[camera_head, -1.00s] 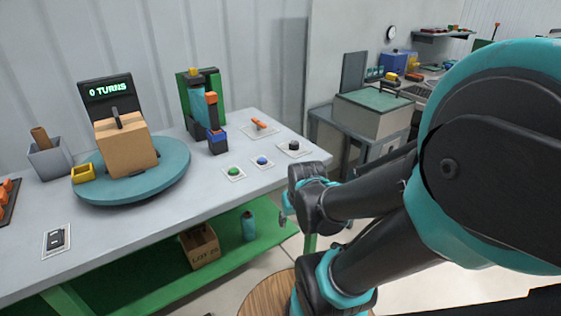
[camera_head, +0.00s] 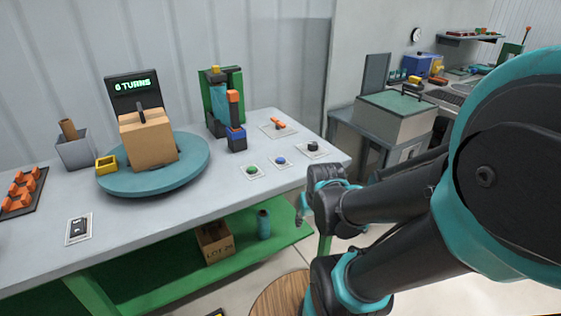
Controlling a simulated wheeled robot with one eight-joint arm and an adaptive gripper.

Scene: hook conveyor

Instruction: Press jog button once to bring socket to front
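On the right part of the table sit a green button (camera_head: 252,170), a blue button (camera_head: 281,160) and a black knob (camera_head: 313,147), each on a white plate. An orange lever (camera_head: 278,124) lies on another plate behind them. A plate with a black switch (camera_head: 78,228) is at the front left. Which one is the jog button I cannot read. A tan box with a dark handle (camera_head: 150,142) stands on the teal turntable (camera_head: 152,185); no socket is clearly seen.
A display (camera_head: 133,86) showing a turns count stands behind the box. A yellow block (camera_head: 107,165), grey bin (camera_head: 76,152) and orange parts tray (camera_head: 22,192) are left. A green-backed fixture (camera_head: 222,105) stands behind the buttons. The front middle of the table is clear.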

